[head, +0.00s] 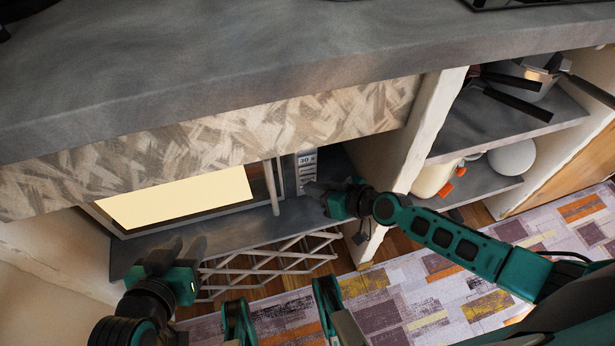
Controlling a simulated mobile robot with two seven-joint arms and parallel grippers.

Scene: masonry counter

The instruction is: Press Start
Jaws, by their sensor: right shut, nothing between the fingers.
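A microwave stands on the shelf under the counter, with a bright, lit door window (180,198) and a vertical handle (271,188). Its narrow control panel (306,168) is right of the handle, with a small display at the top and rows of buttons too small to read. My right gripper (312,188) is shut and empty, its tips at the lower part of the panel. I cannot tell whether they touch it, and they hide the panel's bottom. My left gripper (175,250) looks open and empty, in front of the microwave's lower left.
The grey counter top (200,70) overhangs the microwave. A white post (428,125) stands right of it, beside shelves with pans (510,90) and a white pot (432,178). A lattice rack (270,262) is below. A patchwork rug (400,300) covers the floor.

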